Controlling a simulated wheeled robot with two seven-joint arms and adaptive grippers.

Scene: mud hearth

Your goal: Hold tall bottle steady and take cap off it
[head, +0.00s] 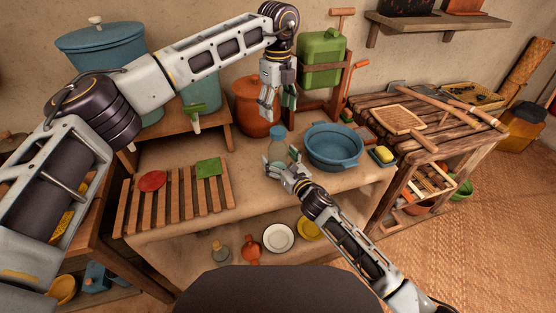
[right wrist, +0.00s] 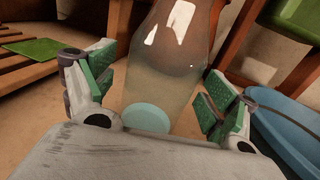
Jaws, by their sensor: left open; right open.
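The tall clear glass bottle (head: 277,152) stands upright on the clay counter, left of the blue basin. A bluish cap (head: 278,132) shows at its top in the head view. The right wrist view shows the bottle body (right wrist: 170,65) between the fingers, with a pale teal disc at its lower end; its top is out of that frame. My right gripper (head: 284,168) is open at the bottle's near side, and gaps show beside the glass in the wrist view (right wrist: 155,95). My left gripper (head: 276,106) is open and empty, pointing down just above the cap.
The blue basin (head: 334,158) stands close right of the bottle. A terracotta pot (head: 250,112) is behind. A slatted rack (head: 128,205) with a red disc (head: 152,181) and green cloth (head: 208,168) lies left. A yellow sponge (head: 384,154) lies right. Bare counter shows between rack and bottle.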

